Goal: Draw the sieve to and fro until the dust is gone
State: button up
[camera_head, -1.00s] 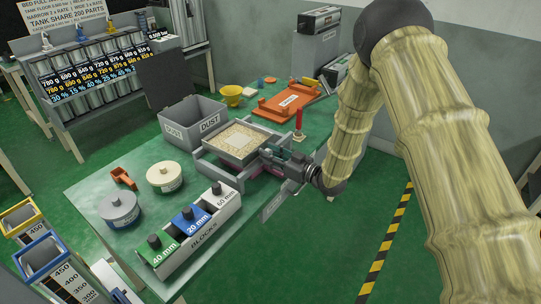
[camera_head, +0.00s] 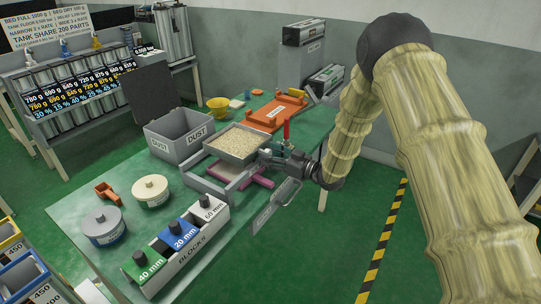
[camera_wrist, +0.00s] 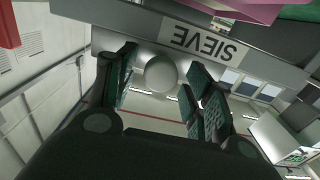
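The sieve (camera_head: 237,146) is a grey square tray filled with pale beige grains. It sits high and toward the back of its grey open frame (camera_head: 208,187), whose near part is uncovered. My gripper (camera_head: 272,158) is at the sieve's right side. In the wrist view the upside-down SIEVE label (camera_wrist: 204,41) is on the wall ahead, and a round pale knob (camera_wrist: 161,73) stands between my gripper's fingers (camera_wrist: 163,88). The fingers close around this knob; their exact contact is hard to see. Any dust among the grains is too small to tell.
A grey DUST bin (camera_head: 176,153) stands left of the sieve, a dark panel behind it. A BLOCKS rack (camera_head: 190,262), two round lidded pots (camera_head: 151,190) and an orange scoop (camera_head: 107,191) are nearer. An orange tray (camera_head: 274,112) and red post (camera_head: 286,133) are behind.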

jog(key=v, duration=1.2)
jog(key=shift+f, duration=0.1)
dwell(0.8)
jog(key=s+d+f+m+g+h, duration=0.15)
jog(key=s+f+m+h, duration=0.3)
jog(key=s+f, duration=0.65)
jog(key=s+d+f+m+g+h, duration=0.1)
jog(key=s+d+f+m+h, duration=0.15)
jog(key=s+f+h, duration=0.75)
jog(key=s+d+f+m+g, duration=0.1)
jog(key=s+f, duration=0.3)
jog(key=s, duration=0.5)
jog(key=s+d+f+m+g, duration=0.1)
jog(key=s+f+g, duration=0.2)
jog(key=s, duration=0.7)
jog(key=s+d+f+m+g, duration=0.2)
jog(key=s+f+g, duration=0.2)
jog(key=s, duration=0.6)
jog(key=shift+f, duration=0.3)
